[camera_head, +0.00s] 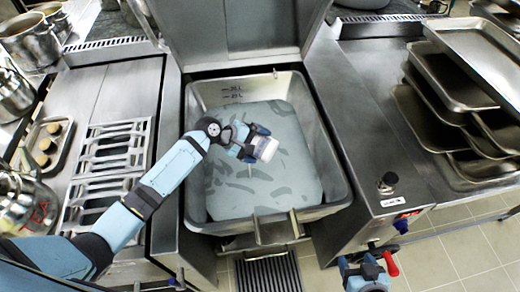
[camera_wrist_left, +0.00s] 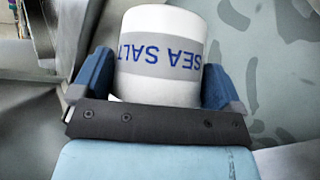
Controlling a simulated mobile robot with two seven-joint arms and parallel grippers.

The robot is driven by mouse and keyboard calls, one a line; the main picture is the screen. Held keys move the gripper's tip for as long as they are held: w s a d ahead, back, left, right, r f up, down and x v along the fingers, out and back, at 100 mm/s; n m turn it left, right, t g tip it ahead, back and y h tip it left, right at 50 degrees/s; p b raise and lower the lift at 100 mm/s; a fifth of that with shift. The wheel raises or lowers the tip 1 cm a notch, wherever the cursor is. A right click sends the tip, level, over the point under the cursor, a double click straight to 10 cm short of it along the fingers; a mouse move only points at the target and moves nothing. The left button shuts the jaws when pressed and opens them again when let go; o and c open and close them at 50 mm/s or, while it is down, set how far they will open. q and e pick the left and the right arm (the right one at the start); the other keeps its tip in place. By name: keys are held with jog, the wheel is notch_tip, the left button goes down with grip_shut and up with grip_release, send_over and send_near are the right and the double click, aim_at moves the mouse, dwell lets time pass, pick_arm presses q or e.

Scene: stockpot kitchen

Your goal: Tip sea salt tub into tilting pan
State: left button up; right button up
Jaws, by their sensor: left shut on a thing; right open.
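The sea salt tub (camera_wrist_left: 158,85) is white with a grey band, and its blue "SEA SALT" lettering appears upside down in the left wrist view. My left gripper (camera_head: 255,143) is shut on the tub, one finger on each side. In the head view it holds the tub (camera_head: 267,149) over the tilting pan, near the middle. The pan (camera_head: 197,208) is a large steel basin holding a pale blue-green liquid with darker streaks. Whether salt is leaving the tub cannot be seen. My right gripper (camera_head: 366,268) is open at the lower right, beside the pan's front control panel.
The pan's raised lid (camera_head: 240,35) stands behind it. Stacked steel trays (camera_head: 470,70) are on the right. The steel counter right of the pan has clear room.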

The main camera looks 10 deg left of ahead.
pick_arm(q)
jog(key=shift+w+a+f+h+b, duration=0.1)
jog(key=shift+a+f+h+b, duration=0.1)
jog(key=shift+f+h+b, duration=0.25)
jog(key=shift+w+a+r+n+h+b, duration=0.1)
jog(key=shift+a+n+h+b, duration=0.2)
jog(key=shift+h, duration=0.25)
jog(key=shift+w+a+r+n+h+b, duration=0.15)
jog(key=shift+n+h+b, duration=0.15)
jog(key=shift+h+b, duration=0.15)
jog(key=a+n+h+b, duration=0.1)
jog(key=h+b, duration=0.1)
jog(key=shift+w+a+h, duration=0.1)
jog(key=shift+a+h, duration=0.05)
jog(key=shift+h, duration=0.2)
jog(key=shift+a+r+n+h+b, duration=0.2)
jog(key=shift+n+h+b, duration=0.1)
jog(key=shift+h+b, duration=0.1)
dwell(0.8)
